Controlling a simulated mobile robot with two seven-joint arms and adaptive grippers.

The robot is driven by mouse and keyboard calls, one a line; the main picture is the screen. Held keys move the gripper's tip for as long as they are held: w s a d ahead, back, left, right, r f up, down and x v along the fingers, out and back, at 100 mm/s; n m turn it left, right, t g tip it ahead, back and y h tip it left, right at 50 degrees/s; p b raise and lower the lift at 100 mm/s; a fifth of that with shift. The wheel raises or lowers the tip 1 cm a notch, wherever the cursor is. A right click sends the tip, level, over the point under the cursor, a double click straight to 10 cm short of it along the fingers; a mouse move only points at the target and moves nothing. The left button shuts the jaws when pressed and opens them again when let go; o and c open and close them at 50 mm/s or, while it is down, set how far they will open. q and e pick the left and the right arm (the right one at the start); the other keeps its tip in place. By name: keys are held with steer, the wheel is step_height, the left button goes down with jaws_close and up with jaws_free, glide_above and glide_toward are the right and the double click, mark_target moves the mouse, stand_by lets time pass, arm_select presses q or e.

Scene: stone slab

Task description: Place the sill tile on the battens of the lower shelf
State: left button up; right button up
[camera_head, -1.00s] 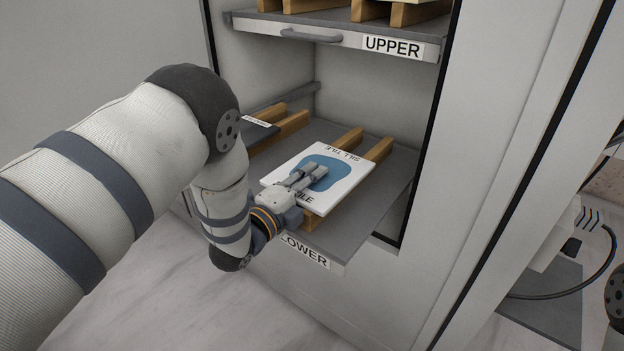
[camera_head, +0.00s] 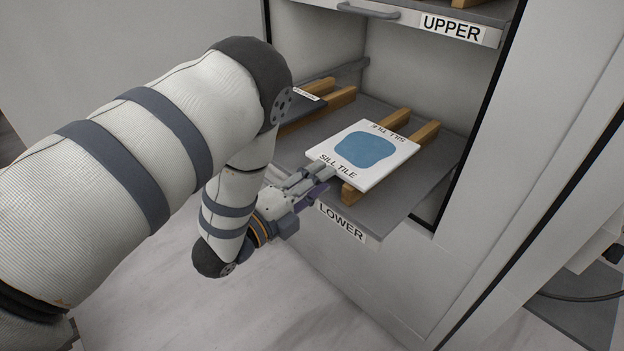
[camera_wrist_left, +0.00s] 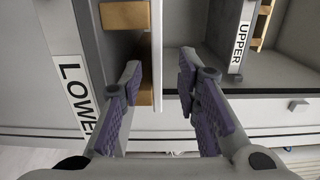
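The sill tile (camera_head: 398,152), a white square plate with a blue patch and "SILL TILE" lettering, lies on two wooden battens (camera_head: 425,132) of the grey lower shelf (camera_head: 400,212). It looks flat, its near edge overhanging the front of the battens' label side. My left gripper (camera_head: 322,180) is at the tile's near left edge, its fingers spread. In the left wrist view the tile shows edge-on as a white strip (camera_wrist_left: 157,45) between the open fingers (camera_wrist_left: 160,78), with a gap on each side. My right gripper is out of view.
The upper shelf (camera_head: 400,18) is above. Cabinet walls flank the opening. Open floor lies in front.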

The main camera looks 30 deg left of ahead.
arm_select(q)
steer(key=s+a+f+n+g+y, duration=0.3)
steer(key=s+f+n+g+y, duration=0.2)
steer(key=s+f+n+g, duration=1)
steer(key=s+n, duration=0.1)
steer(key=s, duration=0.6)
steer(key=s+d+f+n+g, duration=0.1)
steer(key=s+f+n+g, duration=0.1)
steer(key=s, duration=0.8)
steer(key=s+f+n+g, duration=0.2)
steer(key=s+f+n, duration=0.1)
steer(key=s, duration=0.6)
steer(key=shift+s+d+n+g+y+p, duration=0.15)
steer(key=shift+n+g+y+p, duration=0.2)
steer(key=shift+n, duration=0.15)
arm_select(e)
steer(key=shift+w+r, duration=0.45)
